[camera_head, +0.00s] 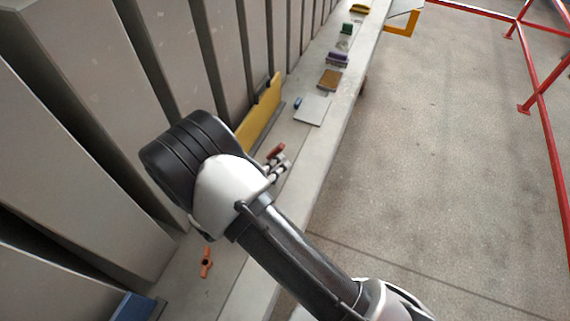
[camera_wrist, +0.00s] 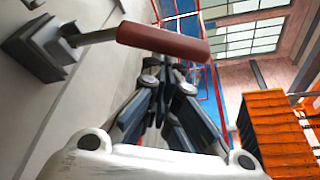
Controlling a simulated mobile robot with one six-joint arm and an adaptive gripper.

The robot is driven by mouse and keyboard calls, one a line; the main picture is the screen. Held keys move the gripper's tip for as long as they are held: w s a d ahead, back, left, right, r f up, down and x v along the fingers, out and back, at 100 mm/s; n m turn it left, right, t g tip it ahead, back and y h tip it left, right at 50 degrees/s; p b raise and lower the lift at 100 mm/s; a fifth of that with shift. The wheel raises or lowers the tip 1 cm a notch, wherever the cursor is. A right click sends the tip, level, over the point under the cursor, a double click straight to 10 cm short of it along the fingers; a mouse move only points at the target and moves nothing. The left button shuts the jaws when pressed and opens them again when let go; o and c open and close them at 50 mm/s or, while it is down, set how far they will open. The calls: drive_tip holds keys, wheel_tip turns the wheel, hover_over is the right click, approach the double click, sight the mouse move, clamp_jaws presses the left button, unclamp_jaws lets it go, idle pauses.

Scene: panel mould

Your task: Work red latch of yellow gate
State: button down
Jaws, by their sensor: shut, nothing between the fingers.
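The red latch handle (camera_wrist: 162,40) is a dark red bar on a grey arm, mounted on a dark grey block (camera_wrist: 38,46) at the upper left of the wrist view. My gripper (camera_wrist: 170,68) is shut and empty, its fingertips close to the handle and overlapping its lower edge there; I cannot tell whether they touch. In the head view the red handle (camera_head: 276,151) shows just beyond my wrist, near the lower end of the yellow gate (camera_head: 262,112). My arm hides part of the gate and the space beside it.
Tall grey panels (camera_head: 168,62) stand close along the left. A pale ledge (camera_head: 312,140) carries a flat grey plate (camera_head: 312,109), a brown block (camera_head: 330,79) and an orange fitting (camera_head: 206,262). Open floor (camera_head: 440,150) lies right, with red rails (camera_head: 545,120) beyond.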

drive_tip(key=shift+w+a+r+p, duration=0.2)
drive_tip(key=shift+a+r, duration=0.05)
drive_tip(key=shift+a, duration=0.25)
drive_tip(key=shift+w+a+r+p, duration=0.15)
drive_tip(key=shift+a+r, duration=0.05)
drive_tip(key=shift+a, duration=0.4)
